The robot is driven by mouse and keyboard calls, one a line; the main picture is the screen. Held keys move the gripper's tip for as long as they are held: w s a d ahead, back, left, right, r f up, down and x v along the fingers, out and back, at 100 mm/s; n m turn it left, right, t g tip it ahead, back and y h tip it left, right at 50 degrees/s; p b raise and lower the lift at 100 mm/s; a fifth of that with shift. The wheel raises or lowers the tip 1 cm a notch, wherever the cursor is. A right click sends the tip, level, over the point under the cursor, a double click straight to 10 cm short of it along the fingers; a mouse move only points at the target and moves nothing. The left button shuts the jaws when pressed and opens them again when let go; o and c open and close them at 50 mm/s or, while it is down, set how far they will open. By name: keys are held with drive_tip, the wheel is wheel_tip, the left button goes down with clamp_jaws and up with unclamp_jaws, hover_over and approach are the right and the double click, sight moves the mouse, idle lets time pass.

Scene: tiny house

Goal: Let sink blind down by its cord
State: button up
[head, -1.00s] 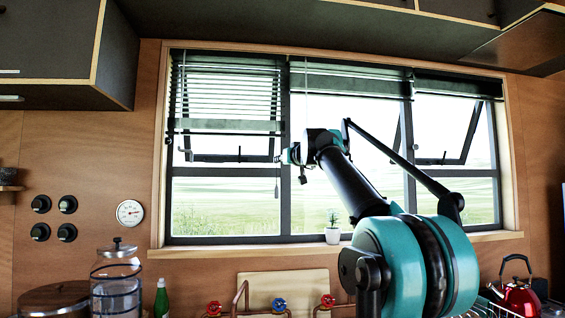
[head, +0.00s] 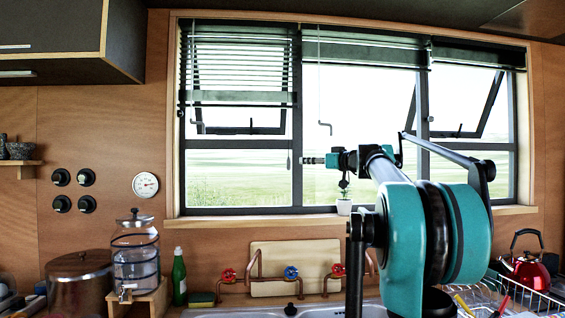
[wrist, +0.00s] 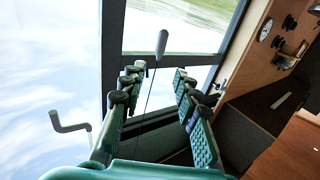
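The window has three blinds. The left blind (head: 240,60) hangs partly down with open slats. The middle blind (head: 360,47) and right blind (head: 480,54) are bunched up at the top. My gripper (head: 303,160) is in front of the window, below the left blind's right edge, pointing left. In the wrist view my gripper (wrist: 157,82) is open. A thin cord (wrist: 149,92) with a grey tassel (wrist: 161,42) shows between its fingers in the picture. I cannot tell whether the cord lies between them in depth. A small dark tassel (head: 289,160) shows just left of the fingertips.
A crank-shaped handle (head: 325,128) hangs above my gripper and also shows in the wrist view (wrist: 68,122). A potted plant (head: 344,206) stands on the sill. Below are copper taps (head: 290,272), a glass dispenser (head: 134,252), a green bottle (head: 179,276) and a red kettle (head: 527,268).

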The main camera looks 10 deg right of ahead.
sight(289, 164)
drive_tip(key=x, duration=1.6)
clamp_jaws()
